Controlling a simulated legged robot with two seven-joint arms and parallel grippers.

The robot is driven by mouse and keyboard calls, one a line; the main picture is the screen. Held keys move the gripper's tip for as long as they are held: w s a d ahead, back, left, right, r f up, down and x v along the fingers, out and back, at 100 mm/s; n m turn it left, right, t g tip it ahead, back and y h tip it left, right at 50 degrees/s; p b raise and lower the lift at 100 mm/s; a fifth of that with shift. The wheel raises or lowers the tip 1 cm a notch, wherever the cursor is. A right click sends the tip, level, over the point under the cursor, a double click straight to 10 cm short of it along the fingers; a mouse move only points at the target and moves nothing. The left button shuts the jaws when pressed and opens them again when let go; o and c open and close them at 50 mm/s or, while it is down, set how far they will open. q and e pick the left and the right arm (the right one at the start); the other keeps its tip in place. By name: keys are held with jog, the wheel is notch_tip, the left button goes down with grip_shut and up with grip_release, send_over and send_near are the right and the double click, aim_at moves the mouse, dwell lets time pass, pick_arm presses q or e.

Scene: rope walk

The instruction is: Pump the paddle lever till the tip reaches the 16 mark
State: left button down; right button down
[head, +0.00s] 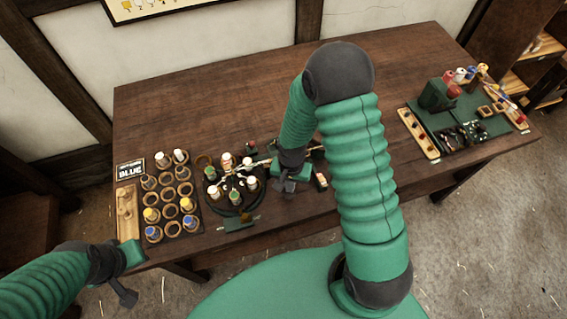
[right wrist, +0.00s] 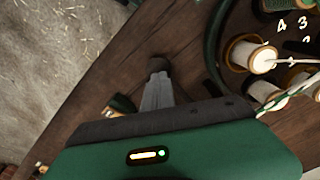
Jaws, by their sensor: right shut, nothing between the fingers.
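My right gripper (head: 287,184) is over the front middle of the table, right of a dark round carousel (head: 222,204) with several white-topped spools. In the right wrist view its fingers (right wrist: 158,72) are shut and empty above the wood. I cannot pick out the paddle lever, its tip or the 16 mark for certain. Painted numerals, 4 and 3 among them, show on the dark disc (right wrist: 290,32) beside a spool (right wrist: 252,57).
A striped rope (right wrist: 290,97) runs near the right gripper. A green tray (head: 470,125) is at right. The table's back is clear.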

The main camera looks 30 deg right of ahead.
jog(key=shift+r, duration=0.1)
jog(key=r+p, duration=0.5)
jog(key=r, duration=0.1)
jog(key=shift+w+p, duration=0.2)
jog(key=shift+p, duration=0.2)
jog(key=shift+f, duration=0.2)
dwell(0.5)
jog(key=shift+s+f+b, duration=0.15)
jog(key=shift+f+b, duration=1.95)
jog(key=shift+f, duration=0.75)
jog(key=shift+r, duration=0.1)
notch_tip(320, 180, up, 6)
jog(key=p, duration=0.5)
